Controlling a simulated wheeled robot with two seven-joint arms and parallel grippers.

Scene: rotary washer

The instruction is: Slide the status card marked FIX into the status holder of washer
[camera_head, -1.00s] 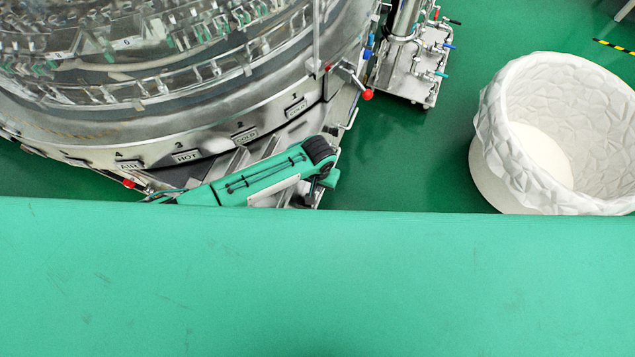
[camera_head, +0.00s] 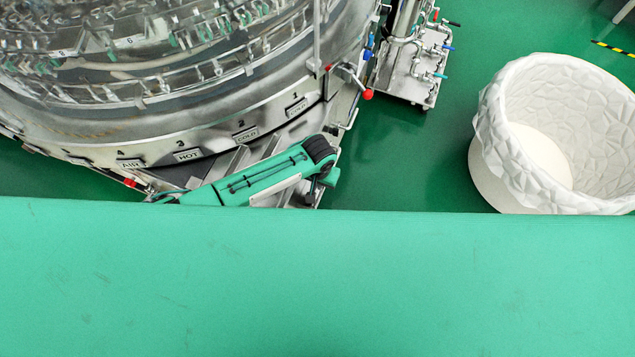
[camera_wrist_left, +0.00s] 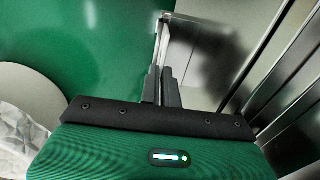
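The washer (camera_head: 250,110) is the large round machine at the upper left of the head view, with a row of numbered plates on its rim. My left arm crosses in front of its lower rim. In the left wrist view my left gripper (camera_wrist_left: 161,72) has its two dark fingers almost together. A thin pale edge (camera_wrist_left: 159,38) lies just beyond the fingertips, and I cannot tell whether it is between them. No card with readable FIX marking shows, and I cannot make out the status holder. My right gripper is not in view.
A white basket (camera_head: 492,130) stands on the green floor (camera_head: 400,165) at the right. A metal stand with pipes and valves (camera_head: 410,75) is beside the washer. Metal panels (camera_wrist_left: 290,60) rise close on the right of the gripper in the left wrist view.

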